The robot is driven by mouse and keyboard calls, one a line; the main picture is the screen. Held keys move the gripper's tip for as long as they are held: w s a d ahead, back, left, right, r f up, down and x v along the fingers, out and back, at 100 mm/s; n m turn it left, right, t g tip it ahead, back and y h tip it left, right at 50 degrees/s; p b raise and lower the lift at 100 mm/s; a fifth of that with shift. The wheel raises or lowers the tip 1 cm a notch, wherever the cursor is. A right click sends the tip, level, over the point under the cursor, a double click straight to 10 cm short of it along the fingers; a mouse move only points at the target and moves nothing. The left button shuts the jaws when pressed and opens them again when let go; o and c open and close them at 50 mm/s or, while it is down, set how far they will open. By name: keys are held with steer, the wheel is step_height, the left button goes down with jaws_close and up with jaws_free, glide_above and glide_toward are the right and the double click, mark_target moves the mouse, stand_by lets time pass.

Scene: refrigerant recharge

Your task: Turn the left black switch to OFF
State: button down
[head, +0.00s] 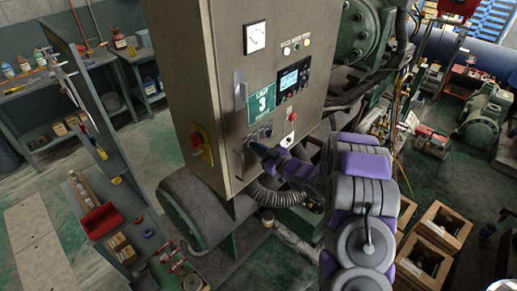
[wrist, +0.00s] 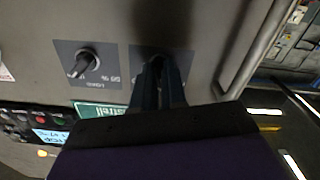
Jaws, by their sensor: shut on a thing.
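The left black switch is on the front of the grey control cabinet (head: 220,60), low down beside the metal door handle (head: 240,90). In the wrist view its dark square plate (wrist: 184,55) shows behind my gripper (wrist: 157,66), and the knob itself is mostly hidden between the fingers. My gripper is shut on that knob, so its angle is not clear. In the head view my gripper (head: 253,147) reaches the panel from the right. The other black switch (wrist: 84,62) shows on its own plate at left in the wrist view, with its knob tilted.
A red-and-yellow rotary switch (head: 201,144) is on the cabinet's left side. A ribbed hose (head: 275,196) runs below the cabinet.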

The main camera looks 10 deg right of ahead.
steer(key=shift+f+m+p, duration=0.1)
steer(key=shift+m+p, duration=1)
steer(key=shift+p, duration=0.4)
steer(key=c, duration=1.3)
jaws_free()
steer(key=shift+o, duration=0.2)
steer(key=b+v, duration=0.2)
steer(key=v, duration=0.7)
